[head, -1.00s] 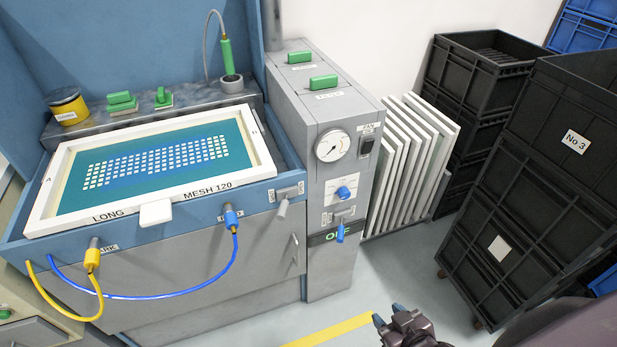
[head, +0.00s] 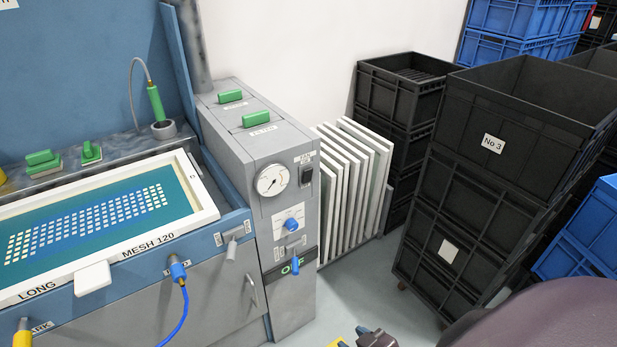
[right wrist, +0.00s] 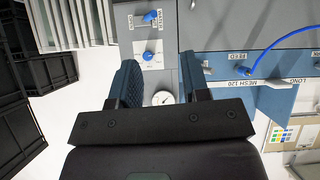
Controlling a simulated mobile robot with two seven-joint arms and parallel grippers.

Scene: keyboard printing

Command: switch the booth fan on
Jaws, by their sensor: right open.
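The fan switch (head: 306,176) is a small black rocker under a small label (head: 304,157), at the upper right of the grey control cabinet's front (head: 288,321) in the head view. Its rocker position is too small to tell. My right gripper (head: 352,338) shows only partly at the bottom edge, in front of and below the cabinet. In the right wrist view my right gripper (right wrist: 160,62) is open and empty, with the cabinet face upside down beyond its fingers. The switch is not visible there. My left gripper is out of view.
The screen frame (head: 150,232) lies left. Floor in front is clear.

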